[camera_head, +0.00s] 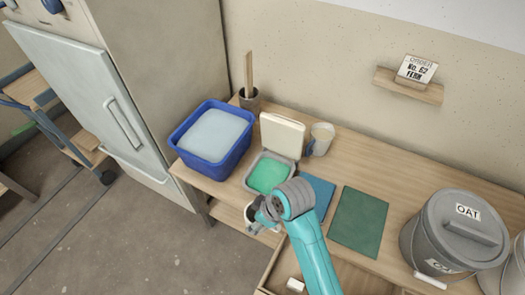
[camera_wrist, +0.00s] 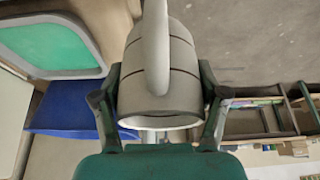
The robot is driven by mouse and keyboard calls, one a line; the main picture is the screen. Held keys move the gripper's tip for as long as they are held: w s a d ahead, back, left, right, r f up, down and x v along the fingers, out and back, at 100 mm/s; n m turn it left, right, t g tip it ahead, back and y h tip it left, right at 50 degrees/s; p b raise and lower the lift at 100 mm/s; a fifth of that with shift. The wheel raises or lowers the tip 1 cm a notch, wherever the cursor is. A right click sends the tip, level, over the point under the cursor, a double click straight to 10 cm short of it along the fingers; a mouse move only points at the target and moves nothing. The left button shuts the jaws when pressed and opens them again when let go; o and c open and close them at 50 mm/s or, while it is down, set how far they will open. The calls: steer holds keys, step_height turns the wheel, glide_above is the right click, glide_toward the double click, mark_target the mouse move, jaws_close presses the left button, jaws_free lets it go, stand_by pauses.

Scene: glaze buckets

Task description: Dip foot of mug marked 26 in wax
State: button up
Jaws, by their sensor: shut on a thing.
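My gripper (camera_wrist: 160,105) is shut on a pale grey mug (camera_wrist: 181,72) with thin dark bands. In the wrist view a finger lies on each side, and the mug's handle shows in front of its wall. No number is readable on it. In the head view the held mug (camera_head: 252,223) is mostly hidden by my gripper (camera_head: 262,216), in front of the table edge. A grey square pan with green wax (camera_head: 268,174) stands just behind it, its cream lid (camera_head: 282,134) raised. The pan's green wax also shows at upper left in the wrist view (camera_wrist: 50,44).
A blue tub (camera_head: 213,165) with pale contents stands left of the pan. A pale cup (camera_head: 322,137) stands behind right. A blue mat (camera_head: 318,187) and green mat (camera_head: 359,221) lie right. A grey OAT bucket (camera_head: 442,232) stands far right. A wall card reads ORDER No. 62 FERN (camera_head: 417,69).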

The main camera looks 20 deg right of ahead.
steer(key=w+d+r+m, duration=0.1)
steer(key=w+d, duration=0.3)
steer(key=w, duration=0.6)
steer(key=w+d+r, duration=0.1)
steer(key=w+d, duration=0.3)
steer(key=w, duration=0.5)
steer(key=shift+w+d+f, duration=0.1)
steer(key=shift+d+f, duration=0.05)
steer(key=shift+f, duration=1.1)
steer(key=shift+w+d+f, duration=0.1)
steer(key=shift+f, duration=1.1)
steer(key=shift+f, duration=1.1)
steer(key=shift+r+t, duration=0.1)
steer(key=shift+t, duration=0.2)
steer(key=shift+r, duration=1.3)
steer(key=shift+r, duration=0.1)
steer(key=shift+r, duration=2.15)
steer(key=shift+m, duration=0.3)
